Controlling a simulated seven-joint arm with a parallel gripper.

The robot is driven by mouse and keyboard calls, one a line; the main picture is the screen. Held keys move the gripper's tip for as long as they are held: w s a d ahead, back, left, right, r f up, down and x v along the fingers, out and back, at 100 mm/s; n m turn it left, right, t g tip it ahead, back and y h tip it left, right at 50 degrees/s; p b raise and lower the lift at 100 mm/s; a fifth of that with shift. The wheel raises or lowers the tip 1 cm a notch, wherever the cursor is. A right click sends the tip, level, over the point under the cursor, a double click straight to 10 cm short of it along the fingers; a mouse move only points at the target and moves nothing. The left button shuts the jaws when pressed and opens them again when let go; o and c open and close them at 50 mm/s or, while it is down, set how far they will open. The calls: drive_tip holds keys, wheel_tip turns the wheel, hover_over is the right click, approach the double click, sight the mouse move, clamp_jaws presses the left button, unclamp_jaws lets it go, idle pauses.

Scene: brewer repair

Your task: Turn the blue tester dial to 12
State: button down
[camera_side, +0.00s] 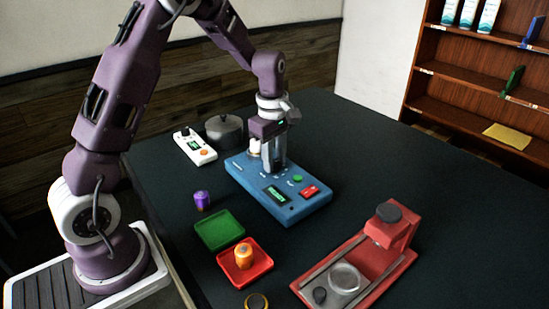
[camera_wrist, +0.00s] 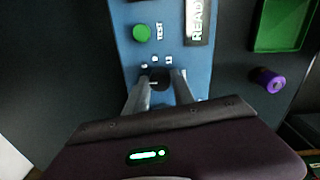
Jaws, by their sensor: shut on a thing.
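The blue tester (camera_side: 283,202) lies on the dark table in the side view, with a green button, a red switch and a small lit display. My gripper (camera_side: 272,163) points down onto its upper part. In the wrist view the tester (camera_wrist: 187,60) shows its green button (camera_wrist: 142,33), and my gripper's fingers (camera_wrist: 158,82) are shut on the black dial (camera_wrist: 158,74). Small white marks sit around the dial; a "12" seems to be among them. The dial's pointer direction is too small to tell. In the side view the fingers hide the dial.
A white meter (camera_side: 194,146) and a grey lidded pot (camera_side: 224,130) stand behind the tester. A green tray (camera_side: 219,230), a red tray (camera_side: 262,272) with an orange part, and a purple part (camera_side: 202,200) are in front. A red brewer (camera_side: 365,255) stands at the right front.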

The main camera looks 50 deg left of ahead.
drive_tip(key=m, duration=0.5)
drive_tip(key=shift+m, duration=0.3)
drive_tip(key=m, duration=0.6)
drive_tip(key=shift+a, duration=0.1)
drive_tip(key=m, duration=0.5)
drive_tip(key=shift+m+h, duration=0.3)
drive_tip(key=shift+m, duration=0.1)
drive_tip(key=m, duration=0.5)
drive_tip(key=shift+a+m+g, duration=0.1)
drive_tip(key=shift+m+g, duration=0.2)
drive_tip(key=shift+m, duration=0.3)
drive_tip(key=c, duration=1.1)
unclamp_jaws()
drive_tip(key=shift+o, duration=0.2)
